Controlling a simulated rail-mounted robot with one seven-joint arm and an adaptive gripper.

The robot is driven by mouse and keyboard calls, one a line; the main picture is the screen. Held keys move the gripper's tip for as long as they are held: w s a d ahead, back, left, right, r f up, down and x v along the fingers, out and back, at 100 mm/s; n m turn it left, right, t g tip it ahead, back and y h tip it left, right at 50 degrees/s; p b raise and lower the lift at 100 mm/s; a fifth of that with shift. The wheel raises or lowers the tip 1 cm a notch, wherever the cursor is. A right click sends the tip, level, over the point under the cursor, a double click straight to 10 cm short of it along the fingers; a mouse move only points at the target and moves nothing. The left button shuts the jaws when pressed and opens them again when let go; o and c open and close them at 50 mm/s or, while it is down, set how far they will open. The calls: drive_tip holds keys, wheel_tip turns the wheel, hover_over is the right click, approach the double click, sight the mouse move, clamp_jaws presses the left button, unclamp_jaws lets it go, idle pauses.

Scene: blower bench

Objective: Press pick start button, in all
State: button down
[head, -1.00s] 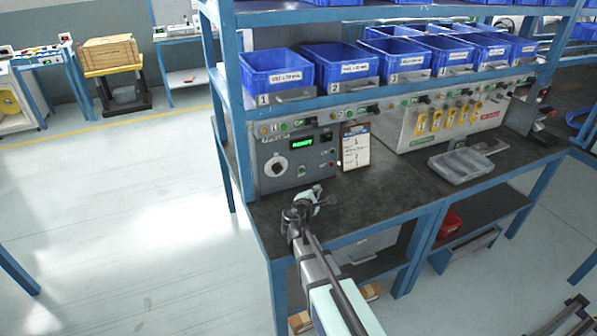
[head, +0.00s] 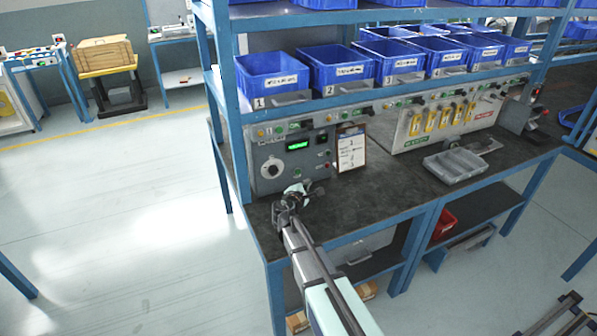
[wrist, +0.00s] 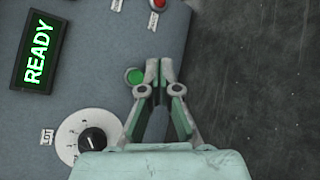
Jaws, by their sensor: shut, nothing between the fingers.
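In the wrist view a green round button (wrist: 134,76) sits on the grey-blue control panel (wrist: 90,65), close beside the fingertips. Its label cannot be read. My gripper (wrist: 159,68) is shut with nothing held. Its tips look just right of the green button in that view; contact cannot be judged. A red button (wrist: 157,4) lies beyond the tips. In the head view my gripper (head: 302,189) is low in front of the panel (head: 262,155), above the bench top. The green button cannot be made out there.
A lit READY display (wrist: 36,52) and a LOT dial (wrist: 92,140) are on the panel. A clipboard (head: 351,150) stands to its right. Blue bins (head: 272,78) line the shelf above. A grey tray (head: 455,166) sits on the dark bench (head: 385,190).

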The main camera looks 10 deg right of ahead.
sight(298, 172)
drive_tip(key=shift+w+a, duration=0.15)
drive_tip(key=shift+w, duration=0.5)
drive_tip(key=shift+w+a, duration=0.15)
drive_tip(key=shift+w, duration=0.45)
drive_tip(key=shift+w+a, duration=0.2)
drive_tip(key=shift+w, duration=0.45)
drive_tip(key=shift+w, duration=0.15)
drive_tip(key=shift+w+a+b, duration=0.1)
drive_tip(key=shift+w+b, duration=0.2)
drive_tip(key=shift+b, duration=0.05)
drive_tip(key=shift+w+a, duration=0.1)
drive_tip(key=shift+w, duration=0.25)
idle(0.5)
drive_tip(key=shift+s, duration=0.2)
drive_tip(key=shift+s+d+b, duration=0.2)
drive_tip(key=shift+s+b, duration=0.35)
drive_tip(key=shift+s, duration=0.05)
